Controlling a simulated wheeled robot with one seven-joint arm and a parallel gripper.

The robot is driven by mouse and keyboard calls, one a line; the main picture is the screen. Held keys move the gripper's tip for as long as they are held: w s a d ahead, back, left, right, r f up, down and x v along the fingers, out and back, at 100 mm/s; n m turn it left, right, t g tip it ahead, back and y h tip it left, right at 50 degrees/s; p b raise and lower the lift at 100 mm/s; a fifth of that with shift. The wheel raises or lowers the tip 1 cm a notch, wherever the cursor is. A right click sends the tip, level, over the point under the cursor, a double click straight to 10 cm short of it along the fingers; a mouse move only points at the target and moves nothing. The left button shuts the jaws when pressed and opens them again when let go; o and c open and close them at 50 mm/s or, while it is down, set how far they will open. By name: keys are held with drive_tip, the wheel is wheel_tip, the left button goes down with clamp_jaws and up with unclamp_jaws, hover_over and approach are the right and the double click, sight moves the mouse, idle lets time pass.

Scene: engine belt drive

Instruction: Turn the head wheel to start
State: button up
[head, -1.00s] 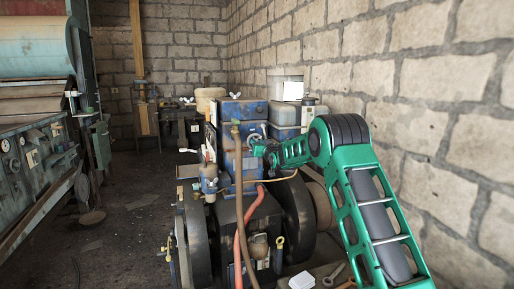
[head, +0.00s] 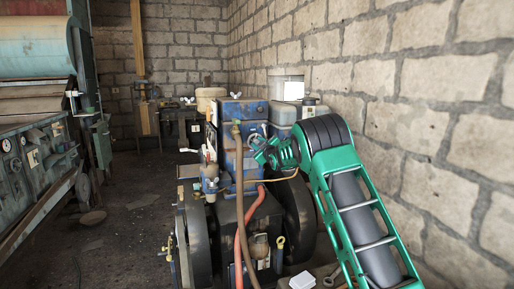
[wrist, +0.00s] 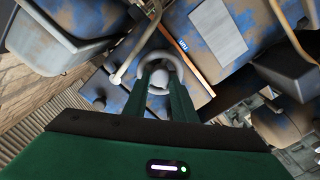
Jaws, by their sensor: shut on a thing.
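The head wheel (head: 256,137) is a small pale ring on the blue, worn engine block (head: 229,152), at the block's right side in the head view. In the wrist view the wheel (wrist: 152,56) is a grey ring with a rounded pale hub, at the top centre. My green gripper (head: 262,157) reaches it from the right. In the wrist view the two fingers of my gripper (wrist: 159,78) are at the near part of the ring and shut on it. The exact contact at the fingertips is partly hidden.
A red hose (head: 242,240) and a brown hose (head: 239,185) run down the engine's front. Dark flywheels (head: 299,215) flank the engine. A block wall (head: 420,95) stands close on the right. A green machine (head: 38,130) stands at left, with open floor (head: 130,215) between.

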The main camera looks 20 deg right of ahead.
drive_tip(key=shift+f+n, duration=0.5)
drive_tip(key=shift+n, duration=0.1)
drive_tip(key=o, duration=1)
drive_tip(key=shift+o, duration=0.2)
drive_tip(key=shift+r, duration=0.3)
drive_tip(key=s, duration=1)
drive_tip(key=shift+s+d, duration=0.2)
drive_tip(key=shift+s, duration=0.1)
drive_tip(key=shift+f, duration=0.1)
